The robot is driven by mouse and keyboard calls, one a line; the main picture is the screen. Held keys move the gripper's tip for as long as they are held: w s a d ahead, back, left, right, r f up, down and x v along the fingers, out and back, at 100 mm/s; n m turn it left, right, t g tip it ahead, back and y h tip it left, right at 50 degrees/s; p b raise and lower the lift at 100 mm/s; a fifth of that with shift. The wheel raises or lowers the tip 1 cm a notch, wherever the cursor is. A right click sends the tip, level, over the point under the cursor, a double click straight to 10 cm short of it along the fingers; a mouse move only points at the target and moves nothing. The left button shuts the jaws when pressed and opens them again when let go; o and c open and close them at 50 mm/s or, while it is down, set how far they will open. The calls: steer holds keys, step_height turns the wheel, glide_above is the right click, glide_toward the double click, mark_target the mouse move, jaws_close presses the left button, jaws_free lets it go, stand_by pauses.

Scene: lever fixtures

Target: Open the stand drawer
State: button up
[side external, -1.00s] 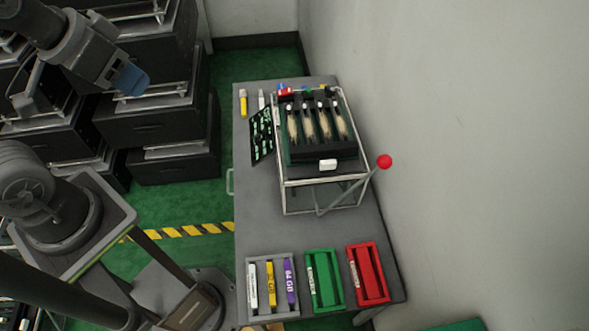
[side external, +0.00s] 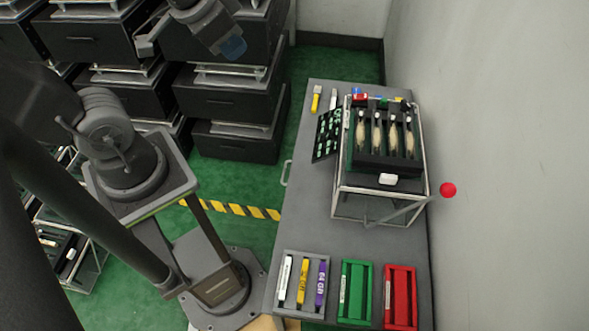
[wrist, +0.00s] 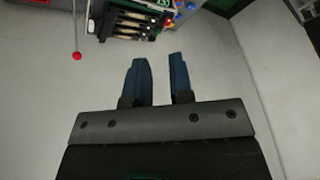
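The grey stand (side external: 305,215) is a bench-like table against the wall in the side view. A thin pale handle (side external: 287,174) sticks out from its left edge. The drawer front itself is hidden under the tabletop, and the handle sits close to the edge. My gripper (side external: 234,47), with blue fingers, is up and to the left of the stand, well apart from the handle. In the wrist view my gripper (wrist: 160,78) has its two fingers apart with nothing between them. The handle does not show in the wrist view.
A wire-framed rack (side external: 382,205) with a lever ending in a red ball (side external: 448,190) stands on the stand. Grey (side external: 303,258), green (side external: 356,264) and red trays (side external: 400,268) lie in front. Black cabinets (side external: 235,145) stand left. Green floor is open beside the handle.

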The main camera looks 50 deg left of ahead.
steer(key=w+a+f+m+y, duration=0.3)
steer(key=w+a+f+m, duration=0.35)
steer(key=w, duration=0.45)
steer(key=m+g+h, duration=0.4)
steer(key=m+h, duration=0.2)
steer(key=m, duration=1.3)
glide_above(284, 171)
steer(key=s+a, duration=0.2)
step_height(284, 171, down, 39)
steer(key=f, duration=0.4)
steer(key=w+d+f, duration=0.1)
steer(key=f, duration=0.7)
steer(key=shift+w+d+f, duration=0.35)
steer(key=shift+d, duration=0.05)
jaws_close()
